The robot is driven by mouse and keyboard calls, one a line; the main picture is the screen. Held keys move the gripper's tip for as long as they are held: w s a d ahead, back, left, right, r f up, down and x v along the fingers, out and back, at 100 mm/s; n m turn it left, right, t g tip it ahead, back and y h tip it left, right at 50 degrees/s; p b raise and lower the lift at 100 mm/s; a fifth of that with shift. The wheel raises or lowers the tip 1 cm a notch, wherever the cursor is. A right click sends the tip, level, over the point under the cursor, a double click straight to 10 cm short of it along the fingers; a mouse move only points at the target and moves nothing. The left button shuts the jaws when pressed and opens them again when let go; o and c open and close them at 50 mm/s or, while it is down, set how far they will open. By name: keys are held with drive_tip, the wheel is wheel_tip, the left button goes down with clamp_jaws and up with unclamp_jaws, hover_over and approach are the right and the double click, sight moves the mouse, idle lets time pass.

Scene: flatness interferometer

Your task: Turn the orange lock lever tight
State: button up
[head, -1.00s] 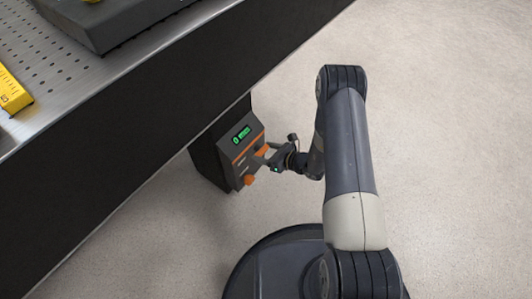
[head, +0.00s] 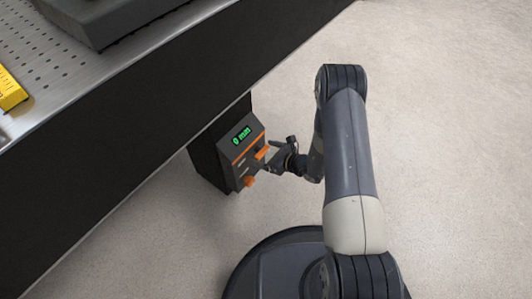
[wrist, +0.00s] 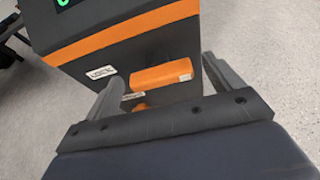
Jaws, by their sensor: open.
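The orange lock lever (head: 262,153) sticks out from the front of a dark control box (head: 224,158) under the table edge. In the wrist view the lever (wrist: 160,76) is a short orange bar with a small pale label at its right end. In the head view my gripper (head: 272,157) is just right of the lever. I cannot tell how far the fingers reach along it.
A second orange part (head: 249,181) sits lower on the box; in the wrist view it (wrist: 140,107) is partly hidden. The box has a green display (head: 242,135) and an orange stripe. The perforated tabletop (head: 70,70) overhangs at upper left. The floor at right is clear.

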drive_tip(key=p+v, duration=0.3)
drive_tip(key=v, duration=0.7)
drive_tip(key=shift+s+d+r, duration=0.15)
drive_tip(key=shift+s+d, duration=0.1)
drive_tip(key=b+x, duration=0.2)
drive_tip(key=x, duration=0.8)
drive_tip(key=shift+w+a, duration=0.25)
drive_tip(key=shift+w, duration=0.05)
drive_tip(key=shift+m, duration=0.3)
drive_tip(key=shift+f, duration=0.2)
